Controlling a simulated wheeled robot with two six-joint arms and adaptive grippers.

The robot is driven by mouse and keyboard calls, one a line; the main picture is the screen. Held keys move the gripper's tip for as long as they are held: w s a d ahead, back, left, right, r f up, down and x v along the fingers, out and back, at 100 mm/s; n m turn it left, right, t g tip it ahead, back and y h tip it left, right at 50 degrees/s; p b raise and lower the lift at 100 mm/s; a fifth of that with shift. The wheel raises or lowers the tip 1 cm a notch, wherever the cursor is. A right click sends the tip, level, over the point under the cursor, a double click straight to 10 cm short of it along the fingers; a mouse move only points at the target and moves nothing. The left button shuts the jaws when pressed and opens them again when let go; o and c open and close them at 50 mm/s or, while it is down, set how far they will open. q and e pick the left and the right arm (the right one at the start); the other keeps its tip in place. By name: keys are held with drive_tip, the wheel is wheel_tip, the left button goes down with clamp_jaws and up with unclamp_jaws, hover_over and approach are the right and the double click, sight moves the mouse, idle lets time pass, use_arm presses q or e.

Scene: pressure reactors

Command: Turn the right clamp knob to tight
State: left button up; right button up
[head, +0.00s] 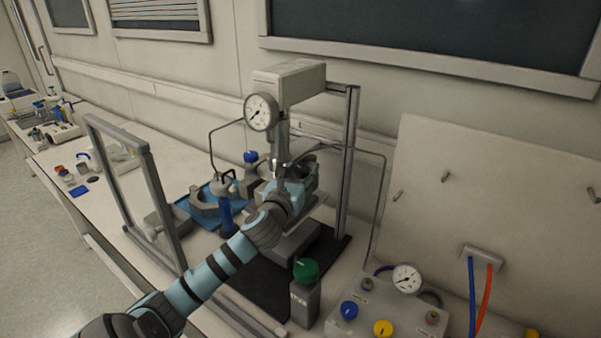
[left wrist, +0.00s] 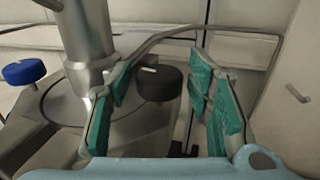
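In the left wrist view a black clamp knob (left wrist: 158,84) with a pale mark on top stands at the right side of the round metal reactor lid (left wrist: 70,105). My left gripper (left wrist: 163,92) is open, its teal-padded fingers on either side of this knob. I see no clear contact between pads and knob. In the head view my left gripper (head: 292,176) is at the reactor head below the gauge, and it hides most of the lid and the right knob. My right gripper is not in view.
A blue knob (left wrist: 24,72) sits left on the lid. A metal column (left wrist: 88,35) rises close beside the left finger. The pressure gauge (head: 261,112) hangs above the arm. A green-capped block (head: 306,290) and a control box (head: 385,318) stand in front. A framed shield (head: 130,190) stands left.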

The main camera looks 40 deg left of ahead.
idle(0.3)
use_arm(q)
drive_tip(key=v, duration=1.2)
drive_tip(key=shift+d, duration=0.1)
drive_tip(key=shift+f, duration=0.1)
